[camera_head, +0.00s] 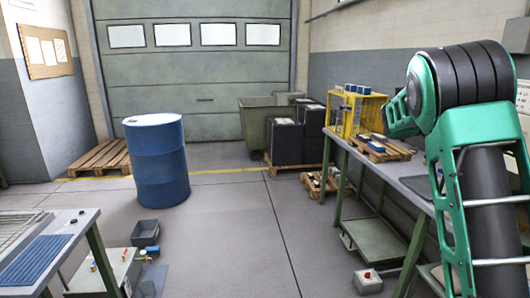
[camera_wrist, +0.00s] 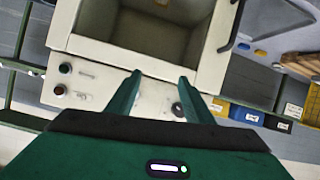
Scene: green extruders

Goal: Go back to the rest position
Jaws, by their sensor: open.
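My gripper (camera_wrist: 160,82) shows in the wrist view, with its two green fingers apart and nothing between them. The fingers point at the front of a pale machine (camera_wrist: 110,92) with an open, box-like chamber (camera_wrist: 155,35). Dark knobs sit on the machine's front panel, one of them close to the right finger. I cannot tell whether the fingers touch the panel. In the head view my green and black arm fills the right side, and the gripper itself is hidden or outside the picture.
A long workbench (camera_head: 411,187) runs along the right, bearing a yellow crate (camera_head: 347,112) and a small pallet (camera_head: 383,150). A blue barrel (camera_head: 157,160) stands left of centre. Another table (camera_head: 77,219) is at the lower left. The middle floor (camera_head: 240,235) is clear.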

